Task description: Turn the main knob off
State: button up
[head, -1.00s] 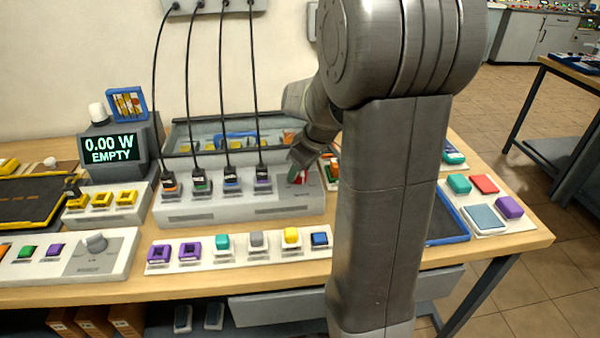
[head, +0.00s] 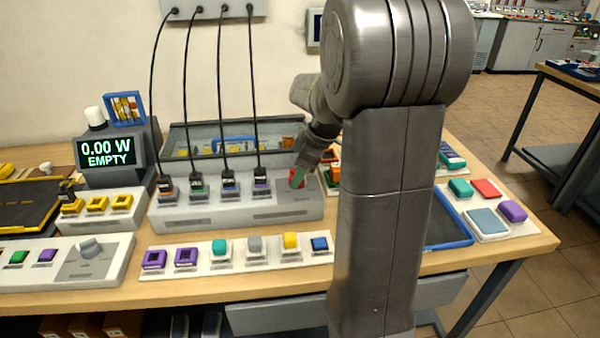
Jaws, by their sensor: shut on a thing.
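The exact knob angle is too small to tell. A separate grey knob (head: 90,248) stands on the panel at the lower left, away from my gripper. The display (head: 108,152) reads 0.00 W EMPTY.
Several black cables hang from the wall box to plugs on the strip. A grey tray (head: 180,134) lies behind it. A white holder (head: 208,267) with coloured blocks lies in front. A blue-rimmed tray (head: 470,240) is at the right.

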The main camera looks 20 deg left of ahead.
jog(key=o, duration=1)
jog(key=shift+c, duration=0.2)
jog(key=shift+r, duration=0.1)
jog(key=s+v, duration=0.1)
jog(key=v, duration=1.2)
jog(key=shift+w+r+p, duration=0.3)
jog(key=shift+w+r, duration=0.05)
jog(key=shift+w, duration=0.15)
jog(key=shift+f, duration=0.1)
jog(key=x, duration=1.3)
jog(key=shift+f+b, duration=0.3)
jog(key=shift+f, duration=0.1)
